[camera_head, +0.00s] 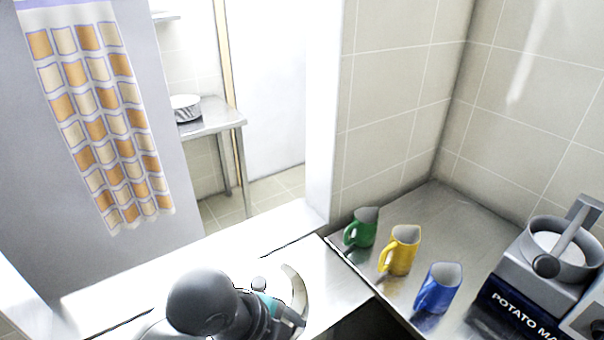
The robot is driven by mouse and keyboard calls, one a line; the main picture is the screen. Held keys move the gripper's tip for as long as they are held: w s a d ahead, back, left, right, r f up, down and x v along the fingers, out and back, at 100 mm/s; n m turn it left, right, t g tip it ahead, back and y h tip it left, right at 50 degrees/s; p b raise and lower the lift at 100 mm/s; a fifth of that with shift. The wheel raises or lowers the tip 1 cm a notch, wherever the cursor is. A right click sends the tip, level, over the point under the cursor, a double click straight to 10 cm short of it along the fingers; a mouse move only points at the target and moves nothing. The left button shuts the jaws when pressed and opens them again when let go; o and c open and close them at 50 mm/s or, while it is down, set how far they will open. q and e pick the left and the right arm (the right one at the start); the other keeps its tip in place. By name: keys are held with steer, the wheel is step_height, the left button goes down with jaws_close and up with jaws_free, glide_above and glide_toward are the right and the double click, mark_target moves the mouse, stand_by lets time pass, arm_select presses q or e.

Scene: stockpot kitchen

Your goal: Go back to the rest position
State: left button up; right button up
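A dark grey rounded part, which looks like a link of my own arm, fills the bottom edge left of centre. A teal band and grey pieces show at its right side. I cannot see whether anything is held.
Green (364,227), yellow (403,251) and blue (440,287) jugs stand in a row on the steel counter (445,215). A grey machine (530,290) labelled "POTATO MA…" is at right. A checked towel (100,120) hangs at left. A pot (186,108) sits on a far table (215,122).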

arm_select(q)
steer(key=s+a+f+n+y, duration=0.1)
steer(key=s+a+f+n, duration=0.2)
steer(key=a+n, duration=0.3)
steer(key=s+a+f+n+t+y, duration=0.1)
steer(key=s+a+f+n+y, duration=0.15)
steer(key=n, duration=0.55)
steer(key=s+a+f+n+y, duration=0.1)
steer(key=s+a+f+n, duration=0.1)
steer(key=s+a+n, duration=0.35)
step_height(320, 180, down, 28)
steer(key=g+b, duration=0.1)
steer(key=b, duration=0.6)
steer(key=s+a+f+b, duration=0.1)
steer(key=s+f+b, duration=0.2)
steer(key=s+f, duration=0.4)
steer(key=s+a+f+g+b, duration=0.1)
steer(key=s+f+b, duration=0.2)
steer(key=s+f, duration=0.5)
step_height(320, 180, down, 6)
steer(key=shift+a+f, duration=0.1)
steer(key=shift+a, duration=0.2)
steer(key=shift+s+n, duration=0.1)
steer(key=shift+n, duration=0.15)
